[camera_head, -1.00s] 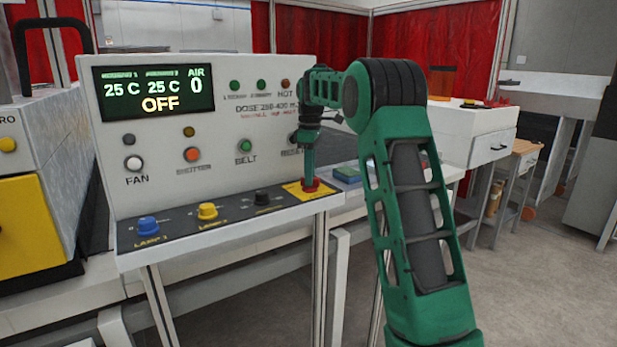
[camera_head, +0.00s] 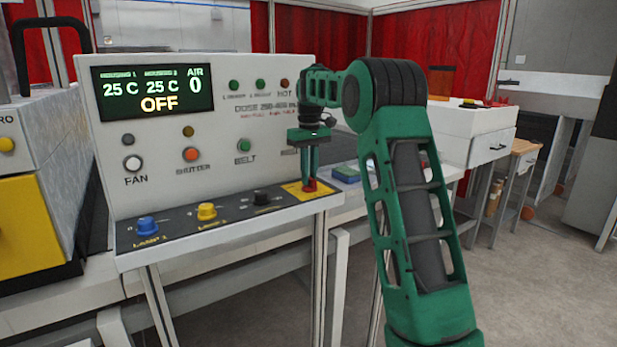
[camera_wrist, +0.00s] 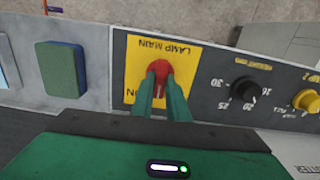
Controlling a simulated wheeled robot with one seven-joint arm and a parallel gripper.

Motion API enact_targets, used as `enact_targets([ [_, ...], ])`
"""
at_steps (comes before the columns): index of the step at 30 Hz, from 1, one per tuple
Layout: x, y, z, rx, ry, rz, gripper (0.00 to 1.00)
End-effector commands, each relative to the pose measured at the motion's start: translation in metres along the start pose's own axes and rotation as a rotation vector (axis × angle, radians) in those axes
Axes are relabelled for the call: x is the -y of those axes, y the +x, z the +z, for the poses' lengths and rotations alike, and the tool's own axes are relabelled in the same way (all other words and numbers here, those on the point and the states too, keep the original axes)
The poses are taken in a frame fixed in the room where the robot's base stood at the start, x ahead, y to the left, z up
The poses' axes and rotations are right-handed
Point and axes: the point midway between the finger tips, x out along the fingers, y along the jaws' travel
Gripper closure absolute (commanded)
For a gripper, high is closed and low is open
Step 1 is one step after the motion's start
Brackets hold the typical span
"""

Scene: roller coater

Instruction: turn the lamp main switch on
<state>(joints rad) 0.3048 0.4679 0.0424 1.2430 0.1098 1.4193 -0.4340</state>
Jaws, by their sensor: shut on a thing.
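The lamp main switch is a red rotary knob (camera_wrist: 159,72) on a yellow plate (camera_wrist: 186,58) marked "LAMP MAIN" in the wrist view. In the head view the red knob (camera_head: 309,185) sits at the right end of the sloping control strip. My gripper (camera_head: 308,180) points down at it from above. In the wrist view my gripper's two green fingers (camera_wrist: 160,90) are shut on the knob's sides. The fingers hide part of the knob and the plate's lettering. The panel display (camera_head: 153,93) reads 25 C, 25 C, AIR 0 and OFF.
A black knob (camera_head: 262,198), a yellow lamp knob (camera_head: 207,211) and a blue lamp knob (camera_head: 147,226) stand along the strip. The upright panel with several buttons rises close behind my gripper. A green and blue block (camera_wrist: 62,69) lies beside the strip.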

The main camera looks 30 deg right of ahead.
Motion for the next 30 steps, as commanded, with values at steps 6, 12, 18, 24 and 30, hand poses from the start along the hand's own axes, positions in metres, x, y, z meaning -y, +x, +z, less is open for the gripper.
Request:
enact_targets([
  [6, -0.0017, -0.0023, -0.0017, -0.009, 0.206, 0.003, 1.00],
  [12, -0.0017, -0.0025, -0.0018, -0.010, 0.393, 0.003, 1.00],
  [18, -0.0011, -0.0028, -0.0021, -0.011, 0.563, 0.002, 1.00],
  [24, -0.0008, -0.0031, -0.0023, -0.012, 0.694, 0.001, 1.00],
  [30, 0.0000, -0.0033, -0.0026, -0.012, 0.777, 0.000, 1.00],
])
